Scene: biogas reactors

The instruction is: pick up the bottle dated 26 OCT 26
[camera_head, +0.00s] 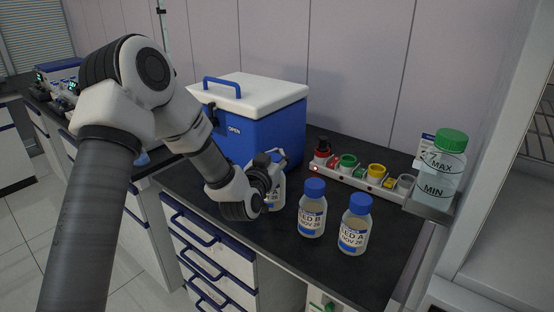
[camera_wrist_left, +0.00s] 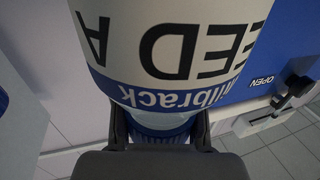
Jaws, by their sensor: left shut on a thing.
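My left gripper (camera_head: 276,164) is shut on a bottle (camera_head: 277,193) at the middle of the black counter. In the left wrist view the fingers (camera_wrist_left: 160,130) close around the blue cap end of this bottle (camera_wrist_left: 165,60). Its label reads upside down there as FEED A; its date is not visible. The head view shows it mostly hidden by my wrist, and I cannot tell whether its base touches the counter. A blue-capped bottle marked FEED B (camera_head: 312,215) stands to the right, and another marked FEED A (camera_head: 354,232) stands further right; both labels show NOV 26.
A blue cooler box (camera_head: 270,134) with a white lid stands behind my left gripper. A white rack (camera_head: 360,181) with coloured caps lies at the back right. A green-capped jar (camera_head: 440,170) marked MAX and MIN stands at the right. Blue-handled drawers (camera_head: 205,255) are below the counter.

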